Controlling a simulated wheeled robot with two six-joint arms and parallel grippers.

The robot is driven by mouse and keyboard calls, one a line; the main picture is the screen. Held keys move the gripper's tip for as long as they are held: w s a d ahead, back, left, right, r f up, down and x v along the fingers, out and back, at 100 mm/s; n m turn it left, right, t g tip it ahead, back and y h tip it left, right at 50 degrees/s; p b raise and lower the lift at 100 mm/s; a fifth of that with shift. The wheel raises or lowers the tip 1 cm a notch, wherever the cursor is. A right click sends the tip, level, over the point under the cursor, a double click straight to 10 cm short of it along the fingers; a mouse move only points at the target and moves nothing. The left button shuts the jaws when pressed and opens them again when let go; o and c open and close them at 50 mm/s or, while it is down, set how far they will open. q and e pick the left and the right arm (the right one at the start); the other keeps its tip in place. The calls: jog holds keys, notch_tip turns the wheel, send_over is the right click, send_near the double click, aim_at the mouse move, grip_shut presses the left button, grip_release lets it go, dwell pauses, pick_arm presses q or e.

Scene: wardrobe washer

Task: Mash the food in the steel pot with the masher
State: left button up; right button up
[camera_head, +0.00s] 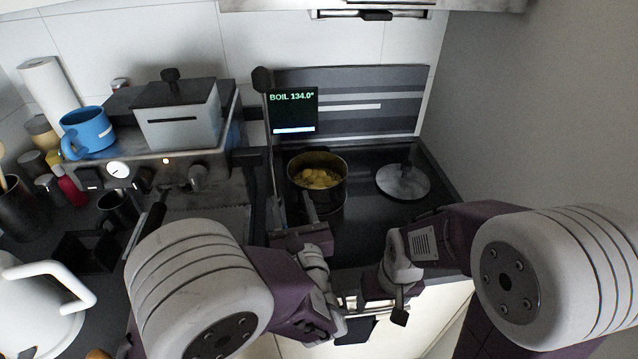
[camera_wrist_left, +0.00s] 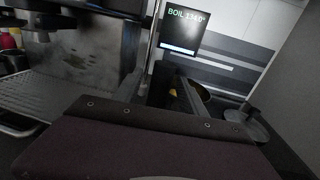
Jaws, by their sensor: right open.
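The steel pot (camera_head: 341,191) stands on the dark hob and holds yellow chunks of food (camera_head: 318,178). In the left wrist view a small part of the yellow food (camera_wrist_left: 204,92) shows behind a finger. My left gripper (camera_head: 291,204) is at the near-left side of the pot, its two fingers apart and nothing seen between them. It also shows in the left wrist view (camera_wrist_left: 160,90). My right gripper (camera_head: 385,303) is open and empty, low in front of the hob's front edge. I cannot make out the masher for certain.
A thin upright rod with a black knob (camera_head: 262,80) stands left of the pot, beside the display reading BOIL 134.0° (camera_head: 293,110). A round lid (camera_head: 403,182) lies on the hob's right. A steel machine (camera_head: 215,165) and white kettle (camera_head: 35,310) fill the left.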

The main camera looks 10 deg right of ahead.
aim_at(290, 189)
pick_arm(q)
grip_shut()
notch_tip(290, 189, up, 6)
jog(key=p, duration=0.5)
jog(key=shift+r, duration=0.1)
jog(key=c, duration=0.6)
grip_release()
jog(key=shift+c, duration=0.2)
grip_shut()
